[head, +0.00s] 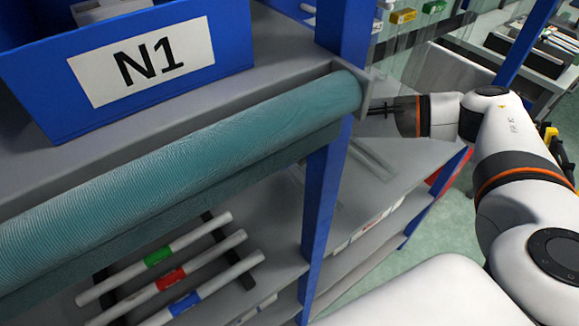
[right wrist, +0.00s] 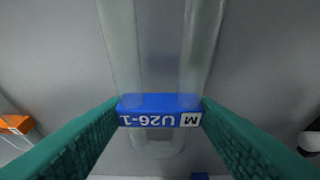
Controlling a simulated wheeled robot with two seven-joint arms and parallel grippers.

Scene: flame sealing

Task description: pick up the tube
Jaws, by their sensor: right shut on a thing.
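In the right wrist view a clear tube (right wrist: 150,103) with a blue band reading U26-1 and a white M square lies between the two teal ribbed fingers of my right gripper (right wrist: 160,108). The fingers press the band from both sides, and the gripper is shut on the tube. My left gripper is not in view.
A teal roll (head: 190,170) runs along the shelf's front edge. A blue N1 bin (head: 225,40) stands above it. Below lie white tubes with green (head: 158,257), red (head: 171,279) and blue (head: 186,304) bands. A blue post (head: 322,200) stands near the right arm.

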